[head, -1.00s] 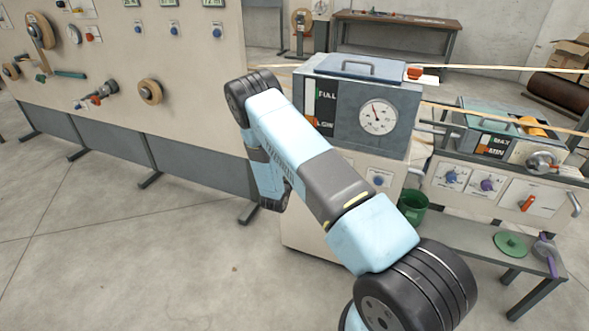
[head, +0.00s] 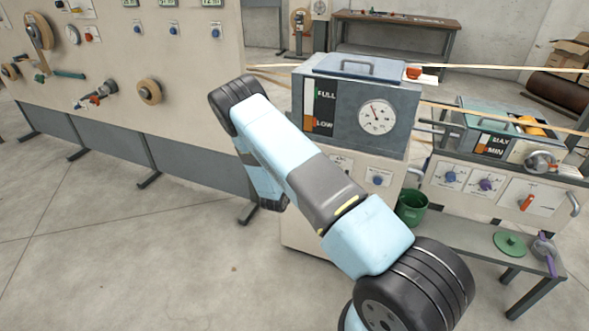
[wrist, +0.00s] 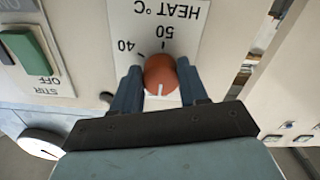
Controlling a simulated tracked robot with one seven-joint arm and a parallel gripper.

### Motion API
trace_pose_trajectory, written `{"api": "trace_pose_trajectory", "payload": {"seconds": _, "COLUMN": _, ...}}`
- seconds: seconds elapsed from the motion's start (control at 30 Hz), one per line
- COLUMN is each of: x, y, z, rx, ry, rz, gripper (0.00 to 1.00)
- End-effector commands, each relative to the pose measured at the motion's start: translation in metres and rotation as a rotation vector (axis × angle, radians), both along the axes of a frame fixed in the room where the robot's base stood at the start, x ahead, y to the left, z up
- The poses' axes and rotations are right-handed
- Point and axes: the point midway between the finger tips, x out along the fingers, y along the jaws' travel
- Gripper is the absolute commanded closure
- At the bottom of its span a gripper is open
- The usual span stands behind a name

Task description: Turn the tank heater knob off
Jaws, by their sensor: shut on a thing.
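The heater knob (wrist: 160,72) is round and orange-red, on a white plate marked HEAT °C. The plate appears upside down in the wrist view, with 40 and 50 above the knob. The knob's white pointer line points down in the picture, away from those numbers. My gripper (wrist: 160,80) is shut on the knob, with one dark blue finger on each side. In the head view the knob and my gripper are hidden. My arm crosses in front of the cabinet under the grey tank (head: 345,110), which has a round gauge (head: 378,115) and a FULL/LOW level strip.
A green STIR rocker switch (wrist: 30,50) with an OFF mark sits beside the heat plate. A white round dial (wrist: 40,143) is at lower left. A green bucket (head: 411,207) and a low bench (head: 455,238) stand right of the cabinet. Open floor lies at left.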

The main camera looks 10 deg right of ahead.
Motion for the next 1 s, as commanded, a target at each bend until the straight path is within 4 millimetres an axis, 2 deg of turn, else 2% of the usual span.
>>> {"api": "trace_pose_trajectory", "payload": {"seconds": 0.13, "x": 0.003, "y": 0.005, "z": 0.002, "rx": 0.002, "ry": -0.004, "rz": 0.009, "gripper": 0.87}}
{"api": "trace_pose_trajectory", "payload": {"seconds": 0.17, "x": 0.003, "y": 0.005, "z": 0.002, "rx": 0.002, "ry": -0.004, "rz": 0.01, "gripper": 0.54}}
{"api": "trace_pose_trajectory", "payload": {"seconds": 0.4, "x": 0.002, "y": 0.003, "z": 0.001, "rx": 0.002, "ry": -0.003, "rz": 0.006, "gripper": 0.31}}
{"api": "trace_pose_trajectory", "payload": {"seconds": 0.77, "x": -0.004, "y": 0.006, "z": 0.001, "rx": 0.001, "ry": -0.002, "rz": 0.003, "gripper": 0.31}}
{"api": "trace_pose_trajectory", "payload": {"seconds": 1.0, "x": -0.035, "y": 0.029, "z": 0.0, "rx": 0.001, "ry": 0.0, "rz": 0.005, "gripper": 0.31}}
